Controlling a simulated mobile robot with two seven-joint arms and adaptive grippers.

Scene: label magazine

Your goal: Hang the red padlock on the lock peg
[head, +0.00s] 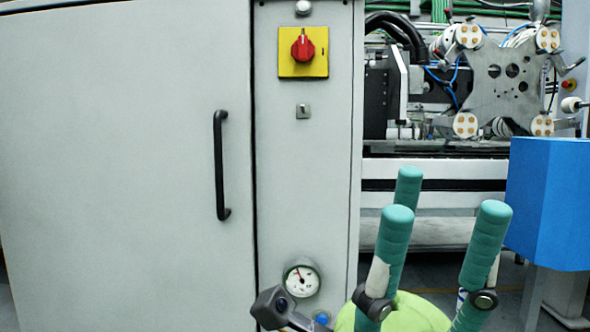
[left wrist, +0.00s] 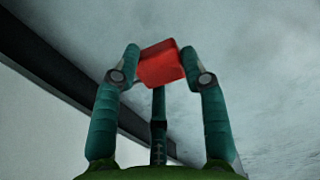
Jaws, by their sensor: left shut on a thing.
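In the left wrist view my left gripper (left wrist: 159,65) is shut on the red padlock (left wrist: 160,64), which shows as a red block between the fingertips. No shackle can be made out. The left gripper and padlock are outside the head view. In the head view my right gripper (head: 440,203) points up at the lower right, its teal fingers spread and empty. A red rotary switch (head: 303,48) on a yellow plate is on the grey cabinet's narrow panel. A small metal fitting (head: 303,111) sits below it; I cannot tell whether this is the lock peg.
The large grey cabinet door (head: 120,170) has a black vertical handle (head: 221,165). A round gauge (head: 302,281) is low on the panel. A blue box (head: 548,200) stands at right. Machinery with a grey plate (head: 505,80) fills the back right.

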